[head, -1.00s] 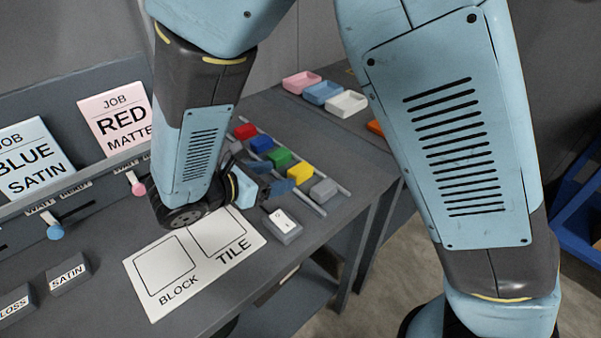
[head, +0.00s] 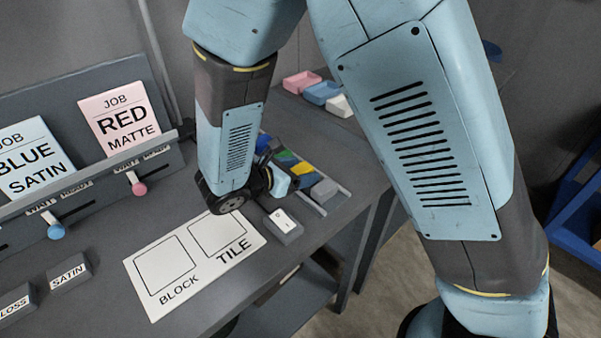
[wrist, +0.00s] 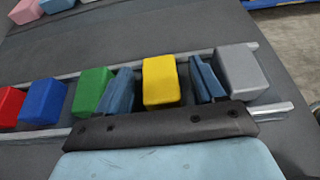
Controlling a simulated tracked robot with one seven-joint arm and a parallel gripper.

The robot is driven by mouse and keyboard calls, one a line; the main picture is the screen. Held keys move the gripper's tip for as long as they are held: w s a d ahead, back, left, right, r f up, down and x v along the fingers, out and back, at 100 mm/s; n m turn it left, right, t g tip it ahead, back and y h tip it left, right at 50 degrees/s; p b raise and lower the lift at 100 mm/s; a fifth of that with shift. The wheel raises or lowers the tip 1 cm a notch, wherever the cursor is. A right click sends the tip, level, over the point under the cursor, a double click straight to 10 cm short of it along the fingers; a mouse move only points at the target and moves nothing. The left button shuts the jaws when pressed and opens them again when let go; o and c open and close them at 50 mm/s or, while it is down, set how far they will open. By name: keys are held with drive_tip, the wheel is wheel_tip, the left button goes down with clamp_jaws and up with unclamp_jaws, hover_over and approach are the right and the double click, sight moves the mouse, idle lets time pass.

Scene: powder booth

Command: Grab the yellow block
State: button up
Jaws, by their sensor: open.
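The yellow block (wrist: 161,82) sits in the rail rack (wrist: 276,110) between the green block (wrist: 92,92) and the grey block (wrist: 242,72). My gripper (wrist: 161,73) is open, with one blue finger on each side of the yellow block. A gap shows between the block and the right finger; on the left the gap is narrow. In the head view only a small part of the yellow block (head: 304,170) shows behind my gripper, and the fingers are partly hidden by my wrist.
The grey block stands close to the right finger and the green block close to the left finger. A blue block (wrist: 42,101) and a red block (wrist: 8,105) lie further left. A BLOCK/TILE card (head: 150,292) and a small labelled grey box (head: 285,232) are near my wrist.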

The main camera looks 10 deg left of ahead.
drive_tip(key=c, duration=1.1)
drive_tip(key=shift+o, duration=0.2)
